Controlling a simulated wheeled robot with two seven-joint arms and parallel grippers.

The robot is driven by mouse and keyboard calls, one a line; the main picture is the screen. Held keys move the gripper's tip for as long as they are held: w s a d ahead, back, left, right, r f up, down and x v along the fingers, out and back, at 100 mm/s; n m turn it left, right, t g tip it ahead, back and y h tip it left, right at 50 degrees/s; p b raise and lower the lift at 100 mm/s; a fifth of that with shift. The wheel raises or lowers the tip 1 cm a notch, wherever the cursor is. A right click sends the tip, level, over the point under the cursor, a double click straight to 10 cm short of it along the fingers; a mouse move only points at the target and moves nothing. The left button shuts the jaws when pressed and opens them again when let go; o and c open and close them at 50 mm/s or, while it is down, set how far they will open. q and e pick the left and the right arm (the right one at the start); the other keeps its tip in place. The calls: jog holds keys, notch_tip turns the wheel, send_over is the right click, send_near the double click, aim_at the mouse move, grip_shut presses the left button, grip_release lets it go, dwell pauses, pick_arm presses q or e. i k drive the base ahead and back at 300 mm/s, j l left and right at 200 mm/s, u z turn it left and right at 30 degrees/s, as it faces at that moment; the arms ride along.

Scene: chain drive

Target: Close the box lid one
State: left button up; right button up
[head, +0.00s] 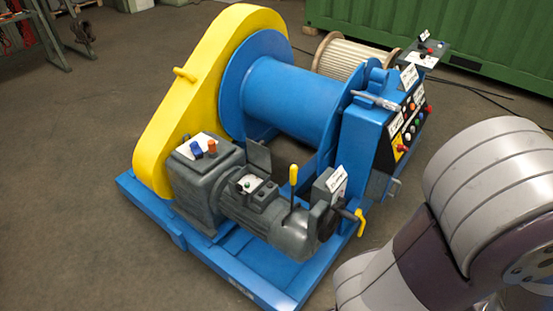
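A winch machine has a grey motor (285,225) at its front. On the motor sits a small grey box (263,193) with a white label and a green button. A thin grey lid (258,155) stands raised at the back edge of this box, so the box looks open. A second small grey box (322,187) with a tilted white label sits at the motor's right end. I cannot tell which lid is called one. Neither of my grippers shows; only part of my arm is in view at the lower right.
A yellow chain guard (192,95), blue drum (290,97) and blue control cabinet (370,135) surround the motor. A yellow-handled lever (293,180) rises beside the open box. A yellow crank handle (360,222) sticks out at right.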

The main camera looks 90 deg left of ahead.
aim_at(258, 154)
jog(key=i+j+u, duration=0.25)
jog(key=i+u, duration=0.6)
jog(key=i, duration=0.15)
jog(key=i+u, duration=1)
jog(key=u, duration=0.2)
jog(key=i+l+u, duration=0.2)
jog(key=u, duration=0.2)
jog(key=i+l+u, duration=0.25)
jog(key=u, duration=0.15)
jog(key=i+u, duration=0.2)
jog(key=u, duration=0.25)
jog(key=i+l+u, duration=0.1)
jog(key=u, duration=0.35)
jog(key=i+l+u, duration=0.2)
jog(key=u, duration=0.25)
jog(key=i+l+u, duration=0.25)
jog(key=u, duration=0.25)
jog(key=i+l+u, duration=0.1)
jog(key=l+u, duration=0.15)
jog(key=u, duration=0.2)
jog(key=j+u, duration=0.15)
jog(key=u, duration=0.65)
jog(key=l+u, duration=0.25)
jog(key=u, duration=0.15)
